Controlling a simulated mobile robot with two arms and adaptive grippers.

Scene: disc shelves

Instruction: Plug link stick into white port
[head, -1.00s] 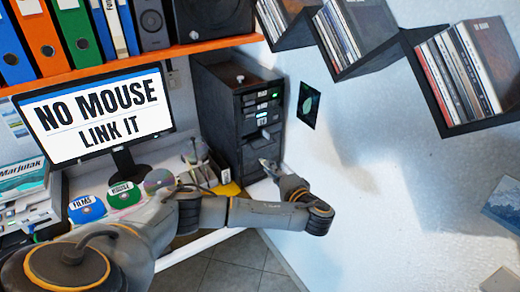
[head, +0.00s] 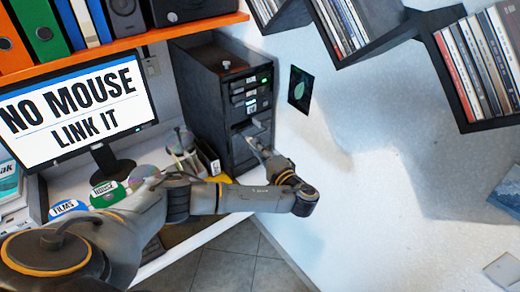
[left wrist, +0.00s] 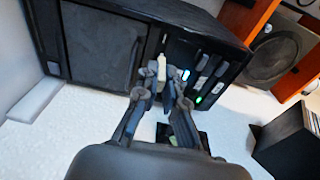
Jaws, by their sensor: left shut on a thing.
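A black computer tower (head: 205,85) stands on the desk against the wall. Its front has several slots and a lit green light; it also shows in the left wrist view (left wrist: 105,45). My left gripper (head: 257,147) is at the lower part of this front. In the left wrist view my left gripper (left wrist: 166,84) is shut on a small pale stick (left wrist: 161,68), likely the link stick, close in front of the tower's slots. I cannot tell whether its tip touches a port, nor which port is white. My right gripper is out of view.
A monitor (head: 78,108) reads "NO MOUSE LINK IT". Wall shelves of discs (head: 490,65) hang at the upper right. The wall right of the tower is mostly bare.

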